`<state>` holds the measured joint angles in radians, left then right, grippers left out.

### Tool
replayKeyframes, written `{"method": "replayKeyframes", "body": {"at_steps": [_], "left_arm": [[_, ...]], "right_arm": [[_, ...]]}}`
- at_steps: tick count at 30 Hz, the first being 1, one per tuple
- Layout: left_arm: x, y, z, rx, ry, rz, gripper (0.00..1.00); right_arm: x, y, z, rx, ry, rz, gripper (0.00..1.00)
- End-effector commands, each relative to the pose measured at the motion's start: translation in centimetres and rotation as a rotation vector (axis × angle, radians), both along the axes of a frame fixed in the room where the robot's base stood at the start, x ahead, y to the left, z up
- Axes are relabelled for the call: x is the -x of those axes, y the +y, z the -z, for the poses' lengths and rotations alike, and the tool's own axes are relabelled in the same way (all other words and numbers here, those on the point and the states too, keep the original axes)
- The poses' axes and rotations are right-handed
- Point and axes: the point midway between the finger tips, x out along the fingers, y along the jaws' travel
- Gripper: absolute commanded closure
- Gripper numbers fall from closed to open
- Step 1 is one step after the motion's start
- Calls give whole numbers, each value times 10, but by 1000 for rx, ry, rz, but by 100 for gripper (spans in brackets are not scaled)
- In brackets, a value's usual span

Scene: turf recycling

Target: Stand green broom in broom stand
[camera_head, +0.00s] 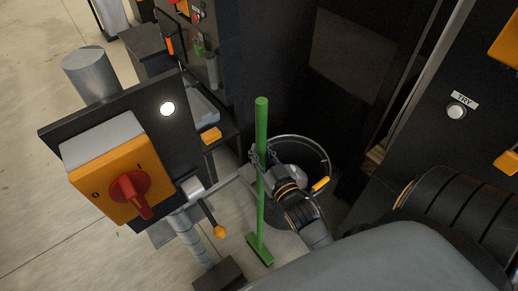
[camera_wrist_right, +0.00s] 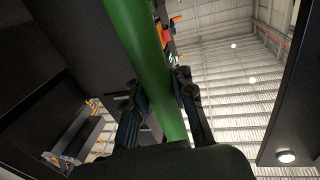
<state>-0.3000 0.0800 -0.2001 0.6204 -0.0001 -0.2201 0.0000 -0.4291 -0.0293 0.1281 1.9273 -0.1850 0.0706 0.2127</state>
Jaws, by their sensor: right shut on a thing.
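The green broom (camera_head: 261,200) stands nearly upright in the head view, handle up and its green head low, close to the floor; I cannot tell whether it touches. My right gripper (camera_head: 262,158) is shut around the handle, above its middle. In the right wrist view the green handle (camera_wrist_right: 150,70) passes between the fingers of my right gripper (camera_wrist_right: 160,110). No broom stand can be made out with certainty. My left gripper is not in view.
A dark round container (camera_head: 322,160) with a metal rim and yellow grip is right of the broom, behind my wrist. An orange switch box (camera_head: 105,175) with a red knob and a yellow-tipped lever (camera_head: 219,231) are at left. A dark machine panel (camera_head: 450,75) stands at right.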

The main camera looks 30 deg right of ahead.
Motion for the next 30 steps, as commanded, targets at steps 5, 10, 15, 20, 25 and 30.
{"method": "replayKeyframes", "body": {"at_steps": [5,10,15,20,25,30], "left_arm": [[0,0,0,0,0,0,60],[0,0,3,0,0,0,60],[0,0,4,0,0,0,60],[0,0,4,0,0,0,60],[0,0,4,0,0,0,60],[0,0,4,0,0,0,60]], "right_arm": [[-1,0,-2,1,-9,-1,100],[-1,0,1,1,-8,-1,100],[-1,0,3,1,-8,-1,76],[0,0,5,1,-5,0,49],[0,0,6,0,-3,0,49],[0,0,9,0,4,0,32]]}}
